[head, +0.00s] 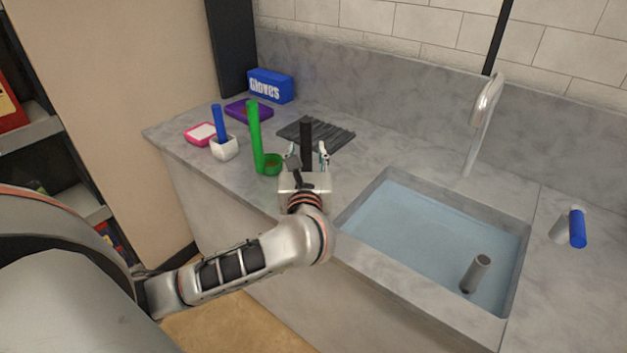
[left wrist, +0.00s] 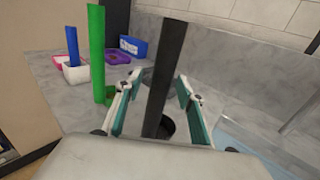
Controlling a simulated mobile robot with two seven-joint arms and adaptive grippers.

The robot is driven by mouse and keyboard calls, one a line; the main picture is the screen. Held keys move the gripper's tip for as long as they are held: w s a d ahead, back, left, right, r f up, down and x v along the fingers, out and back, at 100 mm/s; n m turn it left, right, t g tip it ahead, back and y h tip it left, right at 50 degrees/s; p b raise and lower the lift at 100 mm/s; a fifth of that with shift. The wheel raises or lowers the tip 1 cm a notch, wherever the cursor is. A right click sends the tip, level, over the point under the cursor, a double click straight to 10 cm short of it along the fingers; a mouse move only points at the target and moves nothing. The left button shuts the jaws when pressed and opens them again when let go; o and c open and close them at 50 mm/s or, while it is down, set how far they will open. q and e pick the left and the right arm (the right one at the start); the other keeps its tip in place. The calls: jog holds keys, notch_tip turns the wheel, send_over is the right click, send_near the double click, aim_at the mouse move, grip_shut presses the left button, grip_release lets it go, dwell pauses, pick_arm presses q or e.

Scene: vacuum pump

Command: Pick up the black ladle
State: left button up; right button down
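The black ladle (head: 306,138) stands upright on the grey counter near its front edge, left of the sink. In the left wrist view its long handle (left wrist: 166,70) rises between the two fingers, and its dark round cup shows low behind the handle. My left gripper (head: 307,160) is at the ladle, with one finger on each side of the handle. In the left wrist view the fingers of the left gripper (left wrist: 158,100) are apart, with gaps to the handle, so it is open. The ladle's lower part is hidden by the gripper in the head view. My right gripper is not in view.
A green ladle (head: 256,140) stands close on the left, with a blue-handled white one (head: 223,146) beyond it. Behind lie a ribbed dark mat (head: 330,132), a purple item (head: 248,110) and a blue gloves box (head: 270,86). The water-filled sink (head: 420,225) is to the right.

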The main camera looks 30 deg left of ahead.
pick_arm(q)
grip_shut()
